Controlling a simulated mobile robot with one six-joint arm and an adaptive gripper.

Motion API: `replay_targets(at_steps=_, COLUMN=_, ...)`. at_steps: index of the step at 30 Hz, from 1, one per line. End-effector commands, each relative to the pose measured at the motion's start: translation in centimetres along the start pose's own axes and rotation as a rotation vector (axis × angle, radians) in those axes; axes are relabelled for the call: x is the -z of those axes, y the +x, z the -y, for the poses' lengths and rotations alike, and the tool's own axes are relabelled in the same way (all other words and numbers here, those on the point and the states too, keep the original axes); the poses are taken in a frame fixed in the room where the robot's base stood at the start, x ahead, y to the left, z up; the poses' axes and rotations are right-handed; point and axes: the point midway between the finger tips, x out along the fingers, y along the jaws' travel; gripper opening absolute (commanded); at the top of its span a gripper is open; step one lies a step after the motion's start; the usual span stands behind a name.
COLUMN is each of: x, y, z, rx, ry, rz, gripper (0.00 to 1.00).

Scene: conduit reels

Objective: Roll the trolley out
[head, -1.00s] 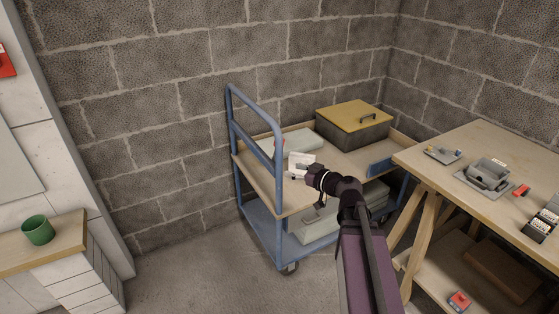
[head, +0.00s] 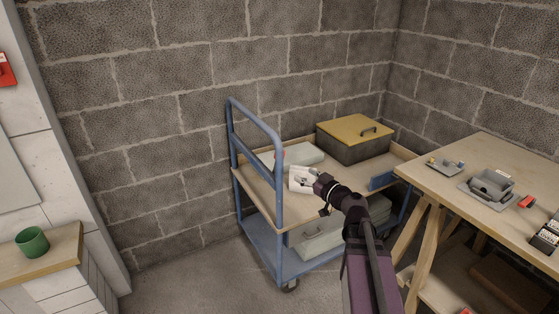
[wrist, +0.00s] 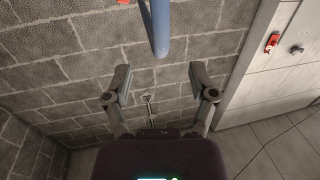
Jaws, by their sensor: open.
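The trolley has a blue tube frame, wooden upper deck and blue lower deck. Its upright push handle (head: 279,150) stands at its left end in the head view, in front of the block wall. My gripper (head: 295,181) is just right of the handle's near upright, over the upper deck. In the wrist view my gripper (wrist: 160,84) is open, with nothing between its fingers. The blue handle tube (wrist: 159,28) shows above and between the fingers there, apart from them. My arm hides part of the trolley's right side.
On the trolley are a yellow-lidded box (head: 354,138), a pale flat case (head: 298,154) and a grey case (head: 320,240) below. A wooden workbench (head: 446,184) stands close on the right. A counter with a green mug (head: 32,242) is left. Floor between is clear.

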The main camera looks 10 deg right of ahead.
Motion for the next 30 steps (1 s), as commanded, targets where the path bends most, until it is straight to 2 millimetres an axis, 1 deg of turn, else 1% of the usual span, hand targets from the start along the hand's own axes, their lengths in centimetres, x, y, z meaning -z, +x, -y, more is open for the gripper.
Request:
replay_targets(at_steps=8, x=0.0, y=3.6, z=-0.1, rx=0.003, ry=0.0, rz=0.0, gripper=0.73)
replay_targets(at_steps=21, x=0.0, y=10.3, z=0.0, rx=0.003, ry=0.0, rz=0.0, gripper=0.73)
replay_targets(at_steps=25, x=0.0, y=11.6, z=-0.1, rx=0.002, ry=0.0, rz=0.0, gripper=0.73)
replay_targets(at_steps=30, x=0.0, y=12.6, z=0.0, rx=0.002, ry=0.0, rz=0.0, gripper=0.73)
